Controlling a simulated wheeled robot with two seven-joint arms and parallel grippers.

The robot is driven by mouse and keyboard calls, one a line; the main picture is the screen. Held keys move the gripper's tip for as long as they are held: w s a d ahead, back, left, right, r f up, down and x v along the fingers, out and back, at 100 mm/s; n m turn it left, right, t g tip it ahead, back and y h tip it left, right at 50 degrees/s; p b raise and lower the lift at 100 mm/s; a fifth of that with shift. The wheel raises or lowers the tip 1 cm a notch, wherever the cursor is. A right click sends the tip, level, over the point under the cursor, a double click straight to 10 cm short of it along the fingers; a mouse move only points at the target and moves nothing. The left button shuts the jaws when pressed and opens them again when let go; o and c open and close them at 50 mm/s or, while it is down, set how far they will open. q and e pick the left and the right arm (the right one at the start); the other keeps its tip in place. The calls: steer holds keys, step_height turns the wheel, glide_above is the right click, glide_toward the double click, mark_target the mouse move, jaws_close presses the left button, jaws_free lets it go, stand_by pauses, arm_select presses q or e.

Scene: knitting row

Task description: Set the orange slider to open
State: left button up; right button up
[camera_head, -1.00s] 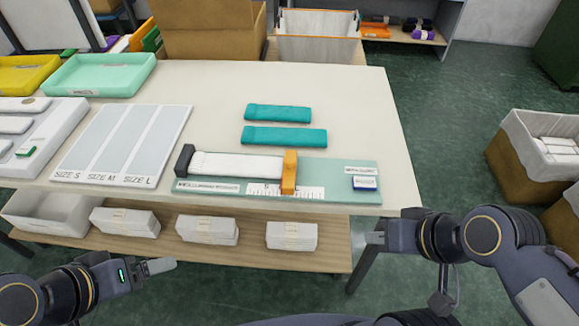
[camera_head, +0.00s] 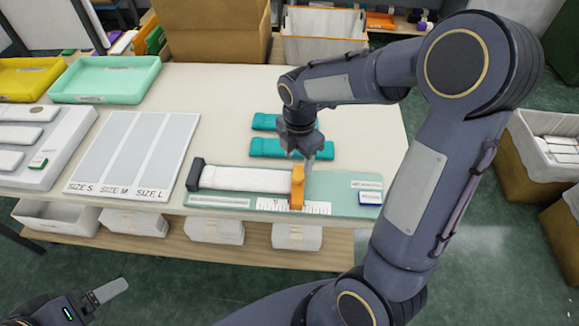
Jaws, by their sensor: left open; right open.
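The orange slider (camera_head: 297,188) stands upright on the pale green measuring board (camera_head: 335,188), at the right end of a white band (camera_head: 240,179). A dark grey block (camera_head: 194,175) stands at the band's left end. A white ruler scale (camera_head: 270,205) lies in front of the slider. My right gripper (camera_head: 305,163) points down just above the top of the slider, open; whether it touches the slider I cannot tell. My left gripper (camera_head: 112,290) is open and empty at the bottom left, below and in front of the table.
Two teal folded bands (camera_head: 275,148) lie behind the board, partly hidden by my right arm. A size chart (camera_head: 135,150) lies to the left. Mint (camera_head: 105,80) and yellow (camera_head: 25,80) trays stand at the back left. A blue-and-white block (camera_head: 370,198) sits at the board's right end.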

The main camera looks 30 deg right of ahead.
mark_target(299, 176)
step_height(299, 176, down, 6)
steer(key=shift+s+f, duration=0.1)
steer(key=shift+f, duration=0.15)
jaws_close()
steer(key=shift+d, duration=0.1)
